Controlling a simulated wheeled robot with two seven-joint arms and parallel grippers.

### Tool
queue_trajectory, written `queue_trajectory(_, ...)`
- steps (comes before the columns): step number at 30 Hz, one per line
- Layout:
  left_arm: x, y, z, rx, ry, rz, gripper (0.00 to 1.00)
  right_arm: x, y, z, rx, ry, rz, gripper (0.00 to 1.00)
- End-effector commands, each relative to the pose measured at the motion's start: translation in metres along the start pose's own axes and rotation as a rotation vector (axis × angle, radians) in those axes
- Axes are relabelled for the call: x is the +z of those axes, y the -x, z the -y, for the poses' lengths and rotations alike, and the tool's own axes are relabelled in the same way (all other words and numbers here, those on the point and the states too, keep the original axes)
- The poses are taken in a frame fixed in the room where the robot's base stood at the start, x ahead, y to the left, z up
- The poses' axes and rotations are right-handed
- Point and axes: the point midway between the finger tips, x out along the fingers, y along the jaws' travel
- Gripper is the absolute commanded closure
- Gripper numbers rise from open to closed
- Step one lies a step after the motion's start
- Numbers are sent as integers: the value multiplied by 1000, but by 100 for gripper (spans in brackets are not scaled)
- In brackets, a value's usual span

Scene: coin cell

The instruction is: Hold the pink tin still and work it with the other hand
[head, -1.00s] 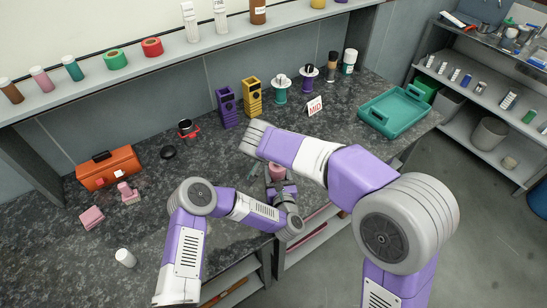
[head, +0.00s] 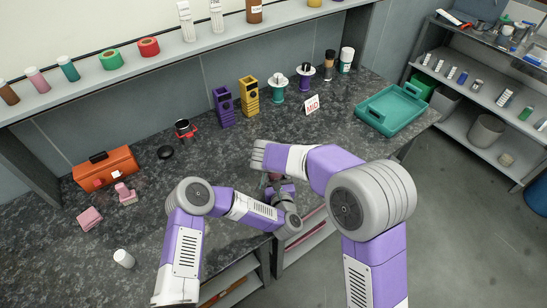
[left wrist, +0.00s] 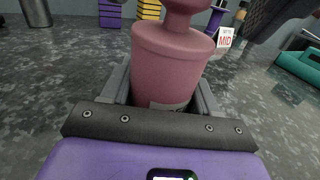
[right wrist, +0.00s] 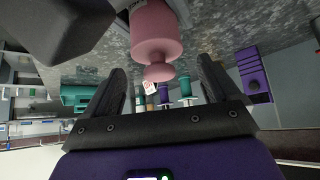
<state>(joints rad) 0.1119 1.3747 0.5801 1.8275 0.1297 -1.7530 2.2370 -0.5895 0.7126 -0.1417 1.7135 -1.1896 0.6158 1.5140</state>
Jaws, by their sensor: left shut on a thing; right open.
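The pink tin (left wrist: 172,62) stands between the fingers of my left gripper (left wrist: 165,95), which is shut on it, and its narrower knob-like top shows at the upper edge of the left wrist view. In the head view only a small part of the tin (head: 274,178) shows, mostly hidden by my arms. In the right wrist view the tin (right wrist: 155,35) appears with its knob toward my right gripper (right wrist: 163,85). The right gripper is open and empty, its fingers apart, with the knob just beyond and between them. A dark finger of it also shows at the upper right of the left wrist view.
An orange toolbox (head: 106,169), pink blocks (head: 90,218) and a white cylinder (head: 124,258) lie on the left of the counter. Purple (head: 223,107) and yellow (head: 249,96) holders, spools and a MID sign (head: 312,105) stand behind. A teal tray (head: 392,109) is at the right.

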Motion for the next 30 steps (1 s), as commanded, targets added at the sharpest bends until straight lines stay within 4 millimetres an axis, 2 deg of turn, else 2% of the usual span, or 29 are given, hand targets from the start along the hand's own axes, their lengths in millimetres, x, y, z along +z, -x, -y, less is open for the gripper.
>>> queue_trajectory(4, 0, 0, 0, 0, 0, 0, 95, 0, -9, 0, 0, 0, 0, 11)
queue_trajectory(13, 0, 0, 0, 0, 0, 0, 95, 0, -11, 0, 0, 0, 0, 11)
queue_trajectory(26, 0, 0, 0, 0, 0, 0, 95, 0, -10, 0, 0, 0, 0, 77)
queue_trajectory(30, 0, 0, 0, 0, 0, 0, 95, -1, -10, 0, 0, -1, -1, 79)
